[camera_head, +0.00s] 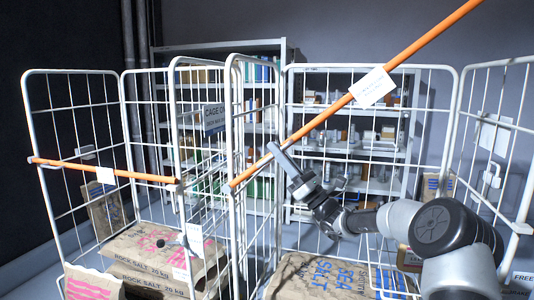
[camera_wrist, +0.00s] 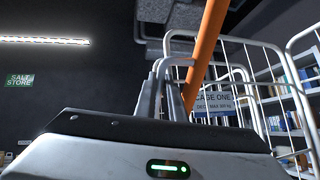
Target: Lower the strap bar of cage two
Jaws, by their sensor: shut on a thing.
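The orange strap bar (camera_head: 330,115) of the right-hand cage (camera_head: 366,68) is raised. It slants from a low end at the cage's left front post up to the right, out of the picture, with a white tag on it. I take this cage as cage two; no number on it is readable. My gripper (camera_head: 279,153) is shut on the bar near its lower end. In the wrist view the bar (camera_wrist: 207,42) rises beyond my fingers (camera_wrist: 168,88); the exact contact is hidden.
The left cage (camera_head: 70,71), by a "CAGE ONE" sign (camera_head: 214,117), has its orange bar (camera_head: 130,174) across its front. Rock salt sacks (camera_head: 150,250) lie in it; a sea salt sack (camera_head: 318,277) lies in the right cage. Shelves (camera_head: 350,153) stand behind.

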